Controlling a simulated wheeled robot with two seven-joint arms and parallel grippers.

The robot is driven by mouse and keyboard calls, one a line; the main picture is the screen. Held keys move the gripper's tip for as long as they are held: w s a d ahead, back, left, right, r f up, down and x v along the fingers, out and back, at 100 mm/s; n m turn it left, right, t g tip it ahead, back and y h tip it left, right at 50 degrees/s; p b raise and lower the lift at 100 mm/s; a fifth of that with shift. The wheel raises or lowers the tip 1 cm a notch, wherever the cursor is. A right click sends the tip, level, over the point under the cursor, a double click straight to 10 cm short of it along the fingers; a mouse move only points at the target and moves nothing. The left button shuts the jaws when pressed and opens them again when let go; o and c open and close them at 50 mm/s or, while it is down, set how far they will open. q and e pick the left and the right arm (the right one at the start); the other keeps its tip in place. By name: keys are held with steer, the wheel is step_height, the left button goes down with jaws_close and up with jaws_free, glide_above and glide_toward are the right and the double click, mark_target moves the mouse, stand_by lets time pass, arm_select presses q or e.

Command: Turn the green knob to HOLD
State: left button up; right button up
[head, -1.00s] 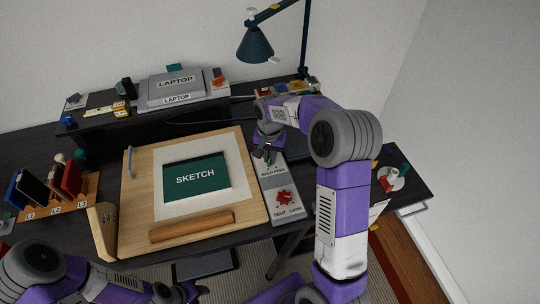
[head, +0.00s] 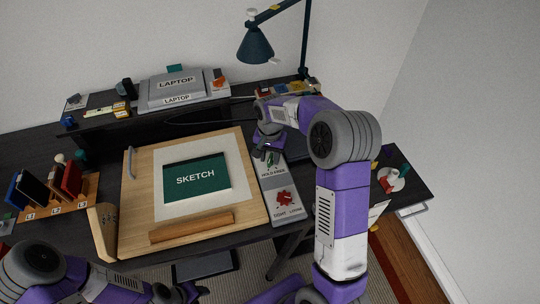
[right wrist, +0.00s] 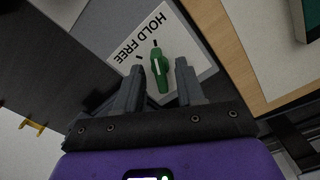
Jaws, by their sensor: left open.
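The green knob (right wrist: 161,68) sits on a light panel (head: 264,185) right of the drawing board. In the right wrist view the HOLD and FREE lettering is upside down beside it. The knob's narrow end lies close to the dark mark on the HOLD side. My right gripper (right wrist: 159,66) is open, a finger on either side of the knob in that view with gaps. In the head view the green knob (head: 271,158) shows just below the right gripper (head: 265,149). My left gripper (head: 182,292) is open, low at the bottom edge, away from the panel.
A red knob (head: 284,198) sits on the panel's near end, marked TIGHT and LOOSE. The drawing board (head: 139,200) with a SKETCH pad (head: 196,177) lies to the left. A lamp (head: 256,45) hangs behind. A small red-and-white object (head: 390,181) stands at right.

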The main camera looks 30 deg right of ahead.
mark_target(270, 159)
step_height(270, 159, up, 8)
steer(key=shift+f+p, duration=0.2)
steer(key=shift+p, duration=0.2)
steer(key=shift+f, duration=0.1)
stand_by(0.5)
